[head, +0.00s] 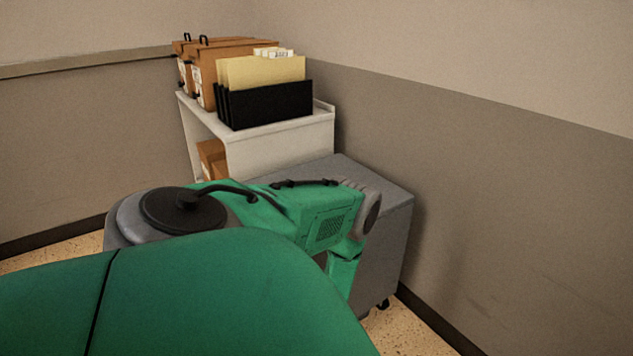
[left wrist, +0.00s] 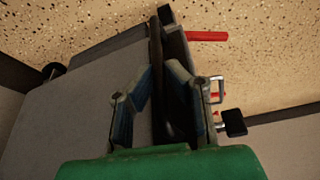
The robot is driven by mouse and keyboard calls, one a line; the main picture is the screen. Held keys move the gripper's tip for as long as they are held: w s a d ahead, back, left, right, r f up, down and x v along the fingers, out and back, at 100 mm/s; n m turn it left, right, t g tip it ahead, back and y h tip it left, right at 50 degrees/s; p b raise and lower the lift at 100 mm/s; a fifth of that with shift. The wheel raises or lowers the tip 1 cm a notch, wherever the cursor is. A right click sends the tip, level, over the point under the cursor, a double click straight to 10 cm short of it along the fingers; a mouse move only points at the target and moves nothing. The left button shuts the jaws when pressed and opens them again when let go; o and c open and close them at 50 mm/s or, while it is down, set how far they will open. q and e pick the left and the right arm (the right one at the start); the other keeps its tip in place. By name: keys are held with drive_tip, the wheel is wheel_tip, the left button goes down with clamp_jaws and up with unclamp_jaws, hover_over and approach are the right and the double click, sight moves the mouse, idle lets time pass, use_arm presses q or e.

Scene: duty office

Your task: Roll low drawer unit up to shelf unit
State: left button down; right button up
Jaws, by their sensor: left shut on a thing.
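The low drawer unit (head: 385,235) is a grey box on casters, standing along the right wall, partly hidden behind my green left arm. The white shelf unit (head: 285,148) stands in the corner behind it. Their near edges overlap in the head view, so I cannot tell whether they touch. In the left wrist view my left gripper (left wrist: 161,78) is shut on a dark upright edge at the drawer unit (left wrist: 85,110), with the unit's grey face beside the fingers. The head view hides these fingers behind the arm. My right gripper is out of view.
Brown boxes (head: 230,47) and a black file holder (head: 265,104) with folders stand on the shelf unit. Walls close in the corner at left and right. In the left wrist view a red bar (left wrist: 207,36) and a metal handle (left wrist: 216,90) show beyond the fingers.

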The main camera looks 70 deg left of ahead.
use_arm(q)
drive_tip(key=c, duration=1.7)
unclamp_jaws()
drive_tip(key=shift+s+a, duration=0.1)
drive_tip(key=shift+a, duration=0.15)
drive_tip(key=shift+c, duration=0.2)
drive_tip(key=shift+o, duration=0.7)
drive_tip(key=shift+f, duration=0.1)
drive_tip(key=v, duration=1.1)
drive_tip(key=shift+r, duration=0.4)
drive_tip(key=shift+d, duration=0.15)
